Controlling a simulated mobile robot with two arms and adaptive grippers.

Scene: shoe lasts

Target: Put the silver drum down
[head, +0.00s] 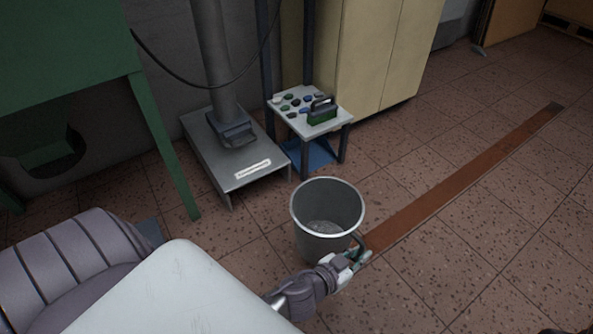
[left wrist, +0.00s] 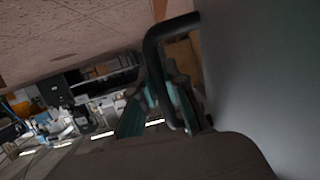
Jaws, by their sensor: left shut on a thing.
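The silver drum (head: 318,238) is an open-topped grey metal bucket-like container, upright in the middle of the head view, with some greyish stuff at its bottom. My left gripper (head: 352,257) is at its lower right side, shut on the drum's dark side handle. In the left wrist view the drum's smooth grey wall (left wrist: 270,75) fills the right, and the dark handle (left wrist: 150,55) passes by the fingers of the gripper (left wrist: 165,105). I cannot tell whether the drum's base touches the floor. My right gripper is not in view.
A small white-topped stand (head: 340,122) with coloured knobs and a green block is behind the drum. A low grey metal platform (head: 235,185) with a column is to its left. A rust-brown strip (head: 465,180) crosses the tiled floor. The floor on the right (head: 480,270) is clear.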

